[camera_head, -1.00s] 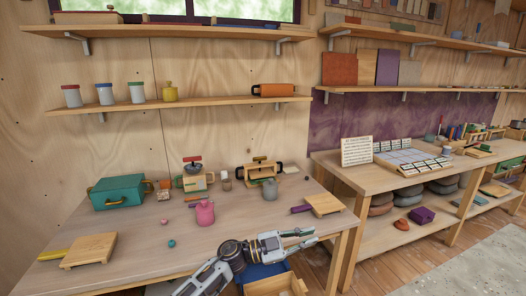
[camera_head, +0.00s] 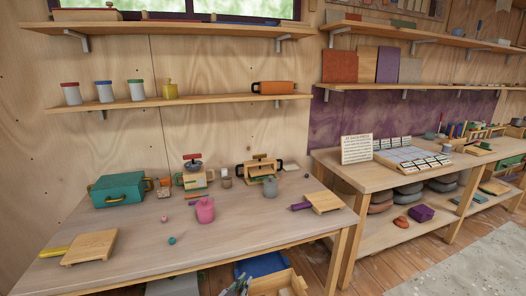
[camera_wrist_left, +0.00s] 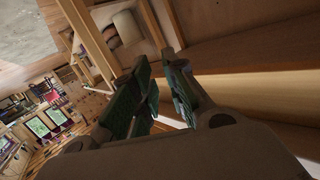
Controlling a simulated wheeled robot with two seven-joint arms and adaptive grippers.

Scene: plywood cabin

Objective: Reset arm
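My left gripper (camera_head: 240,284) shows only in small part at the bottom edge of the head view, low in front of the table and beside a wooden crate. In the left wrist view its green-padded fingers (camera_wrist_left: 164,92) stand apart with nothing between them, so it is open. My right gripper is in neither view.
A second bench (camera_head: 350,178) stands at right.

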